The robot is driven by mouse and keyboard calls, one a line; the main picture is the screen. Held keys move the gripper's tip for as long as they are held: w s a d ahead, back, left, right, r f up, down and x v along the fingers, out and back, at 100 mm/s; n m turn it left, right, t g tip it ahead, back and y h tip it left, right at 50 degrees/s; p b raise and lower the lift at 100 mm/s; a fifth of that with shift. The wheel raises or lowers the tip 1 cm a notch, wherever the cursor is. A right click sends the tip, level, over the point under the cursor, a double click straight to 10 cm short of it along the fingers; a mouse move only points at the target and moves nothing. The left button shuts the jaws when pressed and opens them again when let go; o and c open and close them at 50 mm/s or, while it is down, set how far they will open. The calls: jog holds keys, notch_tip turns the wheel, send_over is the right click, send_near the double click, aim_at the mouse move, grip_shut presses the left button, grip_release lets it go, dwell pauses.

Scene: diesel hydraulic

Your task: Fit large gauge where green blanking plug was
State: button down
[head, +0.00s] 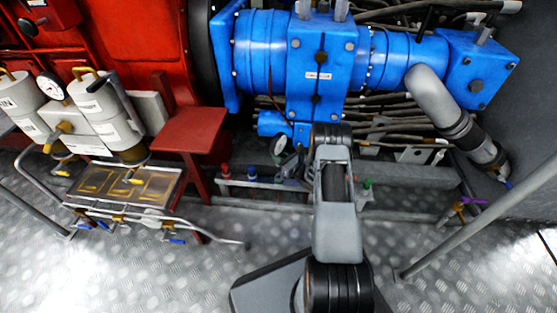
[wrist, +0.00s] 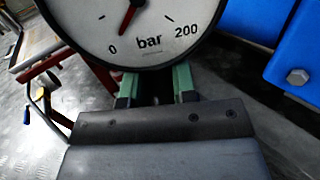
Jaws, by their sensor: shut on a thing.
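A large round gauge (wrist: 150,30) with a white face, black rim and red needle fills the top of the wrist view. Its face reads "bar", 0 to 200. My gripper (wrist: 157,85) is shut on the gauge from below, with green fingertips on both sides of its stem. The gauge shows small in the head view (head: 281,146), left of my arm and below the blue machinery. A low rail (head: 262,183) beneath it carries a red-topped fitting (head: 225,170), a blue-topped one (head: 252,171) and a green-topped one (head: 367,183). My arm hides part of the rail.
Blue machinery (head: 265,50) and a grey pipe (head: 433,95) stand above the rail. A red step-like block (head: 190,128) is at left, beside white canisters (head: 105,115) and a tray (head: 120,185). A handrail (head: 440,235) crosses at right. Patterned metal floor (head: 180,270) is open in front.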

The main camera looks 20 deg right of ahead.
dwell(0.6)
jog(key=shift+s+f+b, duration=0.1)
jog(key=shift+f+b, duration=0.1)
jog(key=shift+b, duration=0.2)
notch_tip(320, 180, down, 3)
jog(key=shift+r+b, duration=0.15)
jog(key=shift+b, duration=1.05)
jog(key=shift+f, duration=1.05)
jog(key=shift+f, duration=1.45)
jog(key=c, duration=0.8)
grip_release()
jog(key=shift+c, duration=0.2)
